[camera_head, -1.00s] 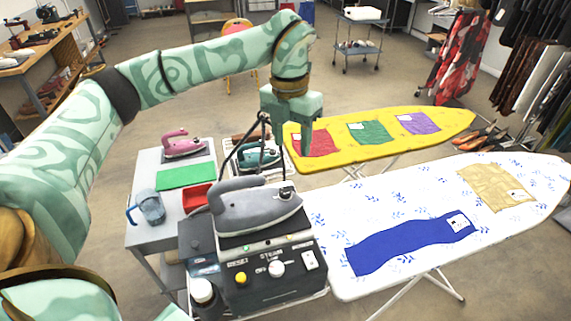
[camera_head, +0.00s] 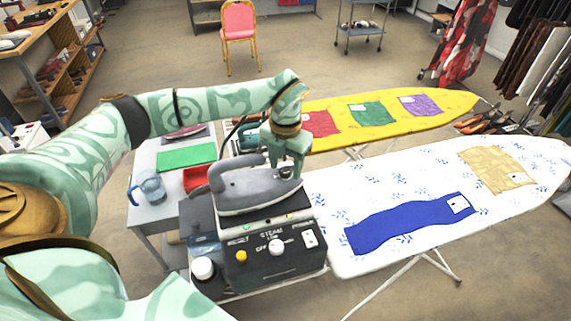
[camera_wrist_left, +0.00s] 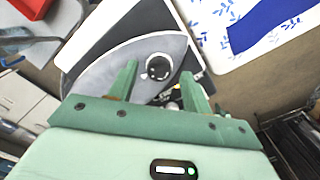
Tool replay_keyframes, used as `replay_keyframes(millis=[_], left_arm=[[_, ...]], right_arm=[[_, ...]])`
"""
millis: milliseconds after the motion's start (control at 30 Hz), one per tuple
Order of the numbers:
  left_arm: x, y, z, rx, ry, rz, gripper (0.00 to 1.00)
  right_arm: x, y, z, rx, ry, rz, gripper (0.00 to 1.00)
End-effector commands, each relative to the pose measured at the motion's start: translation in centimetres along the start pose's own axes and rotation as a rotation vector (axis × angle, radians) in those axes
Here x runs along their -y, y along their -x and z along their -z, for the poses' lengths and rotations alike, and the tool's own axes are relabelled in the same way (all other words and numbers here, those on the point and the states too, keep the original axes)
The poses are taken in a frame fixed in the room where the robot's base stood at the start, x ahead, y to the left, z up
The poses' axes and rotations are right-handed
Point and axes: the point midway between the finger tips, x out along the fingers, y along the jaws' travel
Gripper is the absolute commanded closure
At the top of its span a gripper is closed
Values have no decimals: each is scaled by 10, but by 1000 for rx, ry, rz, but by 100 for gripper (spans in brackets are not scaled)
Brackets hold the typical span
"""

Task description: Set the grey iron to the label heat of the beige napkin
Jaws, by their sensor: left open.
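The grey iron (camera_head: 245,198) rests on the black steam station (camera_head: 235,265). It also shows in the left wrist view (camera_wrist_left: 100,75). Its round dial (camera_wrist_left: 158,67), with a dark centre and pale rim, sits near its tip. My left gripper (camera_head: 292,172) points down over the dial. In the left wrist view the open fingers (camera_wrist_left: 160,84) stand on either side of the dial, with nothing between them; I cannot tell whether they touch it. The beige napkin (camera_head: 490,168) lies on the white board, with a small white label (camera_head: 518,178) too small to read. My right gripper is out of view.
The white patterned board (camera_head: 400,187) also holds a blue cloth (camera_head: 400,228). Behind it, a yellow board (camera_head: 380,122) bears red, green and purple cloths. A grey side table (camera_head: 145,190) holds a blue jug (camera_head: 152,186), a green mat (camera_head: 186,157) and a red tray (camera_head: 196,178).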

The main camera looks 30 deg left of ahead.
Motion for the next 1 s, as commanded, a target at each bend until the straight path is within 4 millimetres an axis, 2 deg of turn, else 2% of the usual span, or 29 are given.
replay_keyframes(millis=[300, 333, 467, 500, 767, 1000], left_arm=[[0, -4, 0, 0, 0, 0, 51], [0, -4, 0, 0, 0, 0, 56], [0, -4, 0, 0, 0, 0, 92], [0, -4, 0, 0, 0, 0, 95], [0, -3, 0, 0, -17, 0, 95], [0, -1, 0, 0, -118, 0, 95]], right_arm=[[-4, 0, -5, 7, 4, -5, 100], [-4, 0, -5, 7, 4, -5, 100], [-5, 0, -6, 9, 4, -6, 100], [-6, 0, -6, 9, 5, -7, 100], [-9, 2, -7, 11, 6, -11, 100], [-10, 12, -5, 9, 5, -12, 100]])
